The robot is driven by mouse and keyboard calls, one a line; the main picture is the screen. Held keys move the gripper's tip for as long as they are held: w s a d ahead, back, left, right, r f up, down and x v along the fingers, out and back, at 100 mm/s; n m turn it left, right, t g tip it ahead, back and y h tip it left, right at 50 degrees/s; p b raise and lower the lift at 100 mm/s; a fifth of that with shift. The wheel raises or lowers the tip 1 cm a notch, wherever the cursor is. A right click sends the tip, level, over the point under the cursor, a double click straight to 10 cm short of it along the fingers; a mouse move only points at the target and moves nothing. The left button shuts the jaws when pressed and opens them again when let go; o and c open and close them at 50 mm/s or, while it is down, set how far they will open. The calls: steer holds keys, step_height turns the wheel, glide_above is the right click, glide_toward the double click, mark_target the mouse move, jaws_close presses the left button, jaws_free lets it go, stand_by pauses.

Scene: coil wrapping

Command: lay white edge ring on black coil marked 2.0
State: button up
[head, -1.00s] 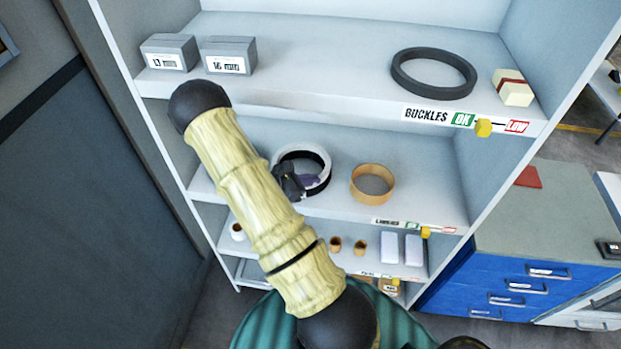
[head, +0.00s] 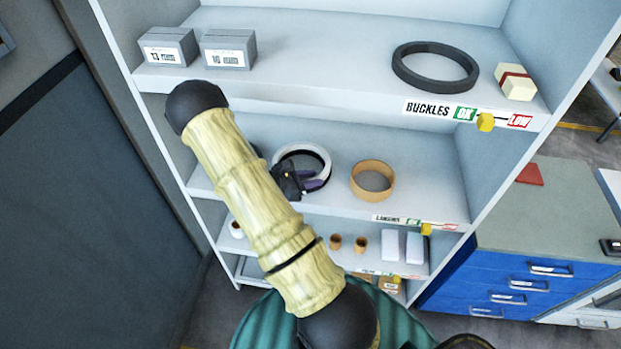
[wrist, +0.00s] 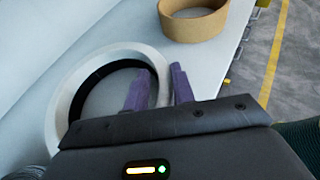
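The white ring (head: 321,157) lies on the middle shelf of the rack, with a dark band showing along its inner side. It also shows in the wrist view (wrist: 66,95). My gripper (wrist: 160,82) is at the ring's near right part, with one purple finger inside the ring and the other outside, and the white wall between them. I cannot tell whether the fingers press on the wall. In the head view my gripper (head: 314,184) is partly hidden by my arm. No black coil marked 2.0 can be made out.
A tan ring (head: 372,181) stands just right of the white ring. A black ring (head: 436,69) and grey boxes (head: 229,50) are on the shelf above. Small tan cups (head: 360,244) and white blocks (head: 389,245) are below. Blue drawers (head: 515,283) stand at right.

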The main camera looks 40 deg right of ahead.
steer(key=shift+r+p, duration=0.55)
steer(key=shift+r, duration=0.05)
steer(key=b+v, duration=0.3)
steer(key=v, duration=0.9)
steer(key=s+a+r+m+t+y, duration=0.2)
steer(key=s+a+r+m+y, duration=0.2)
steer(key=s+a+m+y, duration=0.1)
steer(key=s+a+r+m+t+y, duration=0.3)
steer(key=s+a+r+m+y, duration=0.2)
steer(key=a+m+y, duration=0.3)
steer(key=a+m, duration=0.2)
steer(key=shift+r+m, duration=0.25)
steer(key=shift+m, duration=0.05)
steer(key=shift+a, duration=0.25)
